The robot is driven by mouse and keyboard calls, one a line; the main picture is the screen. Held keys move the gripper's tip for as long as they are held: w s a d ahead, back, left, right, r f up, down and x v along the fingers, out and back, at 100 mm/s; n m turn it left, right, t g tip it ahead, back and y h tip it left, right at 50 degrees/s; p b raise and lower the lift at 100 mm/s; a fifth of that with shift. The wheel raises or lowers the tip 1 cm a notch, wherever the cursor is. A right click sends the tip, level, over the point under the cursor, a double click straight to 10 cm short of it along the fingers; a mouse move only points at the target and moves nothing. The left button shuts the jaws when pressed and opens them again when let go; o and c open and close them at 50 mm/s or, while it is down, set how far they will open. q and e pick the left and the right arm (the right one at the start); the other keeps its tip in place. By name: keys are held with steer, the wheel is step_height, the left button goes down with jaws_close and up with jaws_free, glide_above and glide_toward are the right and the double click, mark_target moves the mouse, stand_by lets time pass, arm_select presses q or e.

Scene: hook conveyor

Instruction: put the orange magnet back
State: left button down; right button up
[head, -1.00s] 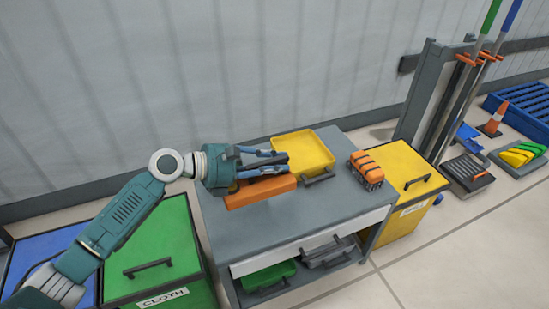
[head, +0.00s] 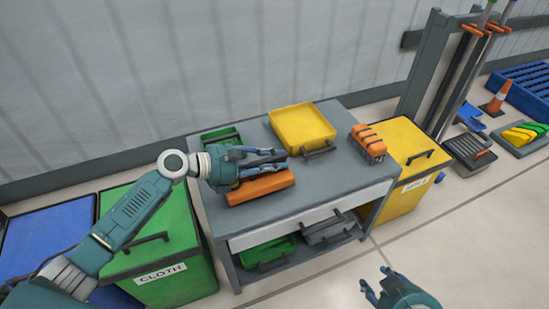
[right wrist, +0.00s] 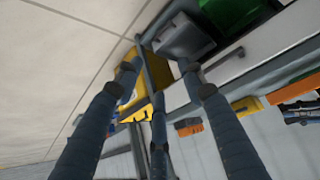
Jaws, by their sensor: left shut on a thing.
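The orange magnet, seen as an orange bar (head: 260,186), is at the left part of the grey cart top (head: 330,178). The grip point is partly hidden, and I cannot tell whether the bar touches the cart top. The bar also shows at the right edge of the right wrist view (right wrist: 297,86). My right gripper (head: 374,288) is open and empty over the floor in front of the cart; its spread fingers fill the right wrist view.
A yellow tray (head: 303,108) and an orange box with dark bands (head: 368,142) stand on the cart. A green tray (head: 219,136) is behind my left gripper. Green (head: 262,252) and grey trays are below. Green (head: 180,215) and yellow bins flank the cart.

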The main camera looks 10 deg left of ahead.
arm_select(q)
step_height(320, 180, down, 2)
steer(key=shift+w+f+b, duration=0.1)
steer(key=shift+b, duration=0.35)
steer(key=c, duration=1.6)
jaws_free()
steer(key=shift+f, duration=0.25)
arm_select(e)
steer(key=w+a+r+t, duration=0.2)
steer(key=w+r+t, duration=0.1)
steer(key=w+r, duration=0.1)
steer(key=shift+w+y, duration=0.4)
steer(key=shift+w, duration=0.4)
arm_select(q)
steer(key=shift+o, duration=0.2)
arm_select(e)
steer(key=shift+r, duration=0.1)
arm_select(q)
steer(key=shift+s+a, duration=0.15)
steer(key=shift+s, duration=0.05)
